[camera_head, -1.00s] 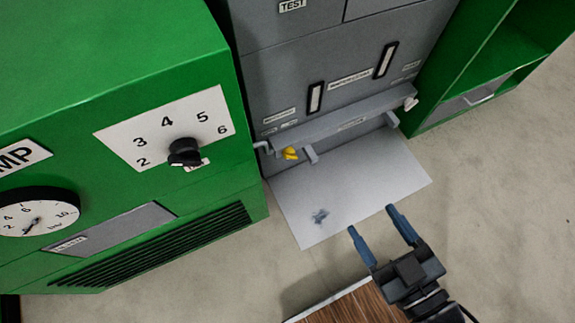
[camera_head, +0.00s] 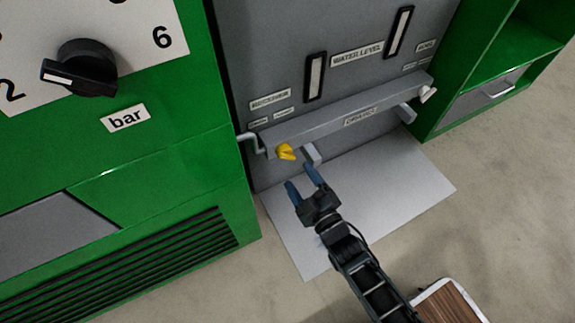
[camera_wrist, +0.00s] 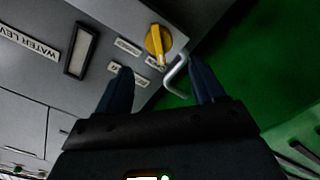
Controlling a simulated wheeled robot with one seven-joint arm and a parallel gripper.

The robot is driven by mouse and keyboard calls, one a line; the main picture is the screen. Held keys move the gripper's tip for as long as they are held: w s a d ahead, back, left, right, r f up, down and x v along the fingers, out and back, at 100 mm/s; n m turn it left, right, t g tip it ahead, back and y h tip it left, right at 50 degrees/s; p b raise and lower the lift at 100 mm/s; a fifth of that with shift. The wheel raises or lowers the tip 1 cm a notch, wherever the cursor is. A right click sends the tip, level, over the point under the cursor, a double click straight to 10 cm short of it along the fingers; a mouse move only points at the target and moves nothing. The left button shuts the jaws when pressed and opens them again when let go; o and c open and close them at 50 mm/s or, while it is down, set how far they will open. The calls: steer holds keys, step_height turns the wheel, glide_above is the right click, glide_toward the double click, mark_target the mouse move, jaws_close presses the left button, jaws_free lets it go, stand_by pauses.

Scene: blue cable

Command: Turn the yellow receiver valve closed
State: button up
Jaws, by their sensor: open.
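The yellow receiver valve (camera_head: 286,151) is a small knob at the left end of the grey ledge on the grey cabinet. It also shows in the wrist view (camera_wrist: 158,41), above and between my fingertips. A bent grey pipe (camera_head: 249,140) is beside it and runs to the green cabinet. My gripper (camera_head: 299,178) is open and empty, with its blue fingers pointing up toward the valve from just below. In the wrist view its fingers (camera_wrist: 162,77) are apart, with the pipe showing between them. I see no contact with the valve.
The grey ledge (camera_head: 350,112) marked drains juts out, with a grey block (camera_head: 312,153) right of the valve and a white knob (camera_head: 428,94) at its right end. The green cabinet (camera_head: 150,190) stands close on the left. A pale sheet (camera_head: 400,185) lies on the floor.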

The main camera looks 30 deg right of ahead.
mark_target(287, 158)
steer(key=w+b, duration=0.2)
steer(key=w, duration=0.5)
steer(key=shift+w+b, duration=0.3)
steer(key=c, duration=1)
